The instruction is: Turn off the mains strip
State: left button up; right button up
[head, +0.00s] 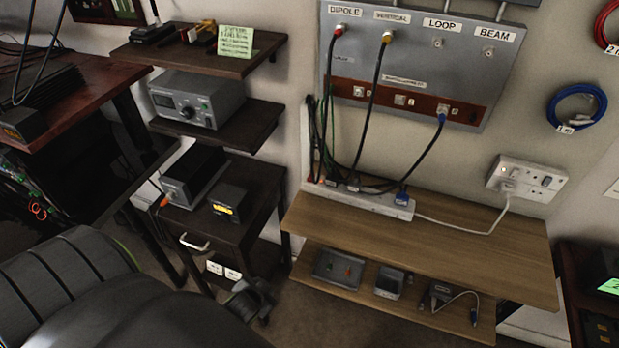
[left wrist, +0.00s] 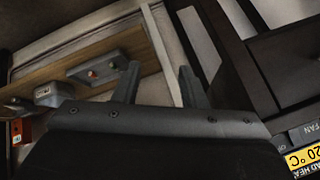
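The mains strip (head: 365,199) is a long white strip at the back of the wooden shelf (head: 440,240) in the head view. The strip's switch is too small to make out. My left gripper (left wrist: 158,70) shows in the left wrist view with its two fingers apart and nothing between them. It is low, near the lower shelf and away from the strip. My right gripper is not in view.
A grey antenna panel (head: 420,60) with hanging cables is above the strip. The lower shelf holds a grey tray (head: 338,269), also in the left wrist view (left wrist: 105,67), and small boxes. A dark drawer cabinet (head: 250,215) stands left. The upper shelf's front is clear.

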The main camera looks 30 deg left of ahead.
pick_arm(q)
jog(key=w+r+m+t+b, duration=0.15)
jog(key=w+r+t, duration=0.3)
jog(key=r, duration=0.55)
jog(key=w+d+r+m+t, duration=0.1)
jog(key=w+r+m+t, duration=0.15)
jog(key=w+r, duration=0.55)
jog(key=w+r+m+t, duration=0.1)
jog(key=w+r+t, duration=0.25)
jog(key=r, duration=0.85)
jog(key=w+d+r+m+h, duration=0.3)
jog(key=d+r+m+h, duration=1.1)
jog(key=m, duration=0.5)
jog(key=m+g+y+b, duration=0.8)
jog(key=g+y+b, duration=0.3)
jog(key=g+y, duration=0.15)
send_over(310, 178)
jog(key=s+d, duration=0.1)
jog(key=s, duration=0.3)
notch_tip(310, 178, down, 15)
jog(key=shift+g+h, duration=0.35)
jog(key=shift+g, duration=0.05)
jog(key=x, duration=0.6)
jog(key=shift+w+f+p, duration=0.1)
jog(key=shift+w+p, duration=0.05)
jog(key=shift+p, duration=0.25)
jog(key=shift+w+f, duration=0.25)
jog(key=shift+f, duration=0.3)
